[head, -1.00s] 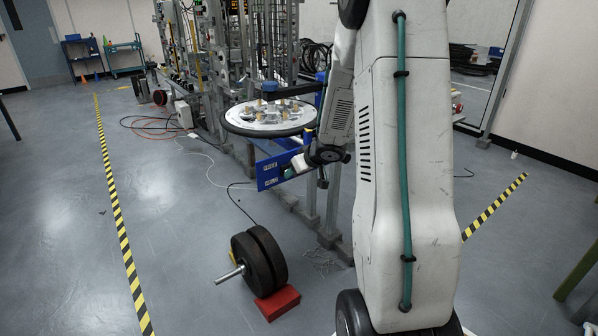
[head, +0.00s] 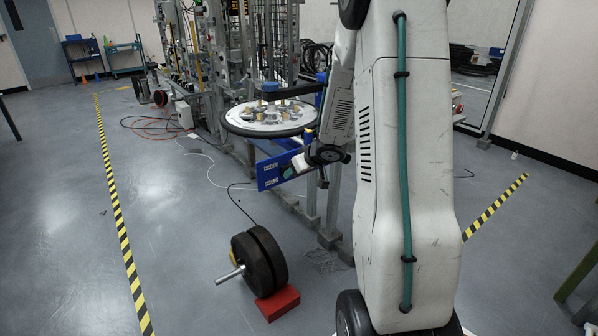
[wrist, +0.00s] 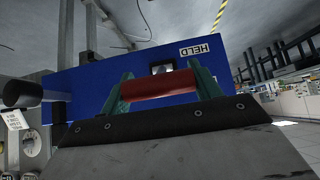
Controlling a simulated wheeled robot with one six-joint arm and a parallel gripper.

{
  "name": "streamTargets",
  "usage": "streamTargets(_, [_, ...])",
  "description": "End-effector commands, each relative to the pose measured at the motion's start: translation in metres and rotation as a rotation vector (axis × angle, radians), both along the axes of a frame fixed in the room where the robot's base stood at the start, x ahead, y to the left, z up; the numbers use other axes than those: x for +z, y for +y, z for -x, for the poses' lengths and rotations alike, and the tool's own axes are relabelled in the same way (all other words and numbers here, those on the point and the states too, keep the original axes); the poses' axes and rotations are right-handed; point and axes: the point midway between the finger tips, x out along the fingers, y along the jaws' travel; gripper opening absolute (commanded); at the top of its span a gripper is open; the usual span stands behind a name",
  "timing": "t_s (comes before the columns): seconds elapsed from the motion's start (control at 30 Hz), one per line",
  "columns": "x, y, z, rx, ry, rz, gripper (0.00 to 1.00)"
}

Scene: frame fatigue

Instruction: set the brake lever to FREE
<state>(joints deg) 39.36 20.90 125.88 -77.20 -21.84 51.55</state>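The brake lever's red grip (wrist: 160,85) lies crosswise between the green fingers of my gripper (wrist: 162,82) in the wrist view. It fills the gap and its ends meet both fingers, so my gripper looks shut on it. The blue brake plate (wrist: 82,82) is behind it, with a white HELD label (wrist: 201,49) upside down at upper right. No FREE label is readable. In the head view the blue plate (head: 268,172) hangs below the round disc, and my gripper (head: 293,168) is at its right end. The lever is too small to make out there.
The large round disc (head: 240,125) with small parts stands above the plate, before metal racks. Black weight discs (head: 258,258) with a red block (head: 278,303) are on the floor in front. Open floor lies to the left, beyond a striped line (head: 119,225).

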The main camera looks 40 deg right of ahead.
Motion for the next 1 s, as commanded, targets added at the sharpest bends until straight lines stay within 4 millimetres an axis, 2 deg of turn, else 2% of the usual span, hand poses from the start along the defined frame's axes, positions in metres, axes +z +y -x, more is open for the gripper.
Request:
streamTargets(0.07, [0.001,0.0,0.0,-0.001,-0.001,0.001,0.8])
streamTargets(0.37, [0.001,0.0,0.002,-0.001,0.002,0.0,0.8])
streamTargets(0.8, [0.048,0.005,0.044,-0.001,-0.001,0.002,0.8])
streamTargets(1.0, [0.057,0.007,0.053,0.0,0.001,0.0,0.8])
